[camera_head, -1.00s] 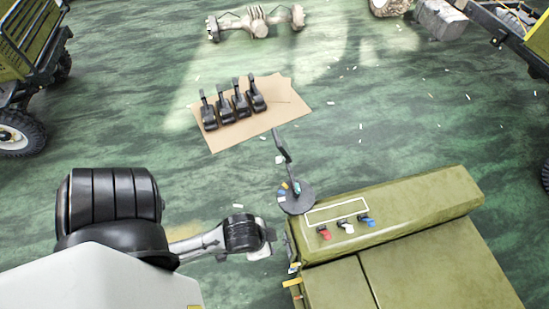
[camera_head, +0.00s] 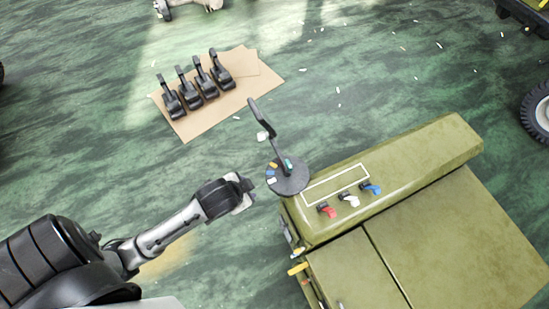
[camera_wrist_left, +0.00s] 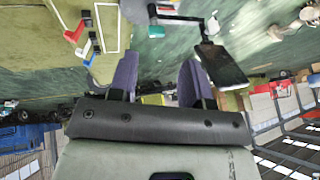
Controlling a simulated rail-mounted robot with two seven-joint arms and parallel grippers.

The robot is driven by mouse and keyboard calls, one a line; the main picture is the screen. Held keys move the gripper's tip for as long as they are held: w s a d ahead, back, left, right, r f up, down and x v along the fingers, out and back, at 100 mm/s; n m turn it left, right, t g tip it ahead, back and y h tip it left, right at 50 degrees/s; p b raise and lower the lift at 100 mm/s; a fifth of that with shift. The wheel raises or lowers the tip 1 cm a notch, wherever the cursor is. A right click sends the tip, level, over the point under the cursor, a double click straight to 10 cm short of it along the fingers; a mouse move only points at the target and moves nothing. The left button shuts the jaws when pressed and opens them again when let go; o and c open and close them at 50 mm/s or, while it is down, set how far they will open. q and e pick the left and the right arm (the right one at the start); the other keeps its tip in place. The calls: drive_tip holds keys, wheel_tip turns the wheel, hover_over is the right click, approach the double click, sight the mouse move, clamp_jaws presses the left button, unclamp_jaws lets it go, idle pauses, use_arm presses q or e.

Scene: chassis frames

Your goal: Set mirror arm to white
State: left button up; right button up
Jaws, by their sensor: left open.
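The black mirror arm (camera_head: 268,128) rises from a round dark dial base (camera_head: 290,184) on the near left corner of the olive vehicle body. The dial carries orange, blue, white (camera_head: 271,181) and teal marks; the arm's foot is close to the teal mark (camera_head: 288,163). In the left wrist view the mirror arm (camera_wrist_left: 180,18) ends in a dark flat mirror (camera_wrist_left: 223,63), beyond the right finger. My left gripper (camera_head: 246,190) is just left of the dial, apart from it in the head view. Its purple fingers (camera_wrist_left: 158,76) are spread with nothing between them. My right gripper is not visible.
The olive body (camera_head: 440,150) has red (camera_head: 327,211), white (camera_head: 349,200) and blue (camera_head: 371,188) levers beside a white outline. Several black pedal-like parts (camera_head: 198,86) lie on cardboard (camera_head: 160,98) on the floor.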

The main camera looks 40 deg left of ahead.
use_arm(q)
drive_tip(key=w+a+f+m+t+h+b, duration=0.1)
drive_tip(key=w+a+f+m+t+b, duration=0.4)
drive_tip(key=w+a+f+b, duration=0.6)
drive_tip(key=w+a+f+m+t+b, duration=0.2)
drive_tip(key=w+a+f+m+b, duration=0.55)
drive_tip(key=w+a+f, duration=0.55)
drive_tip(key=m+h, duration=1.1)
drive_tip(key=h, duration=0.2)
approach(277, 151)
drive_tip(key=shift+g, duration=0.3)
drive_tip(key=x, duration=0.6)
drive_tip(key=b+x, duration=0.1)
drive_tip(key=x, duration=0.3)
drive_tip(key=shift+w+a+f, duration=0.1)
drive_tip(key=shift+w+f, duration=0.15)
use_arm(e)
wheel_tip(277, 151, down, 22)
use_arm(q)
clamp_jaws()
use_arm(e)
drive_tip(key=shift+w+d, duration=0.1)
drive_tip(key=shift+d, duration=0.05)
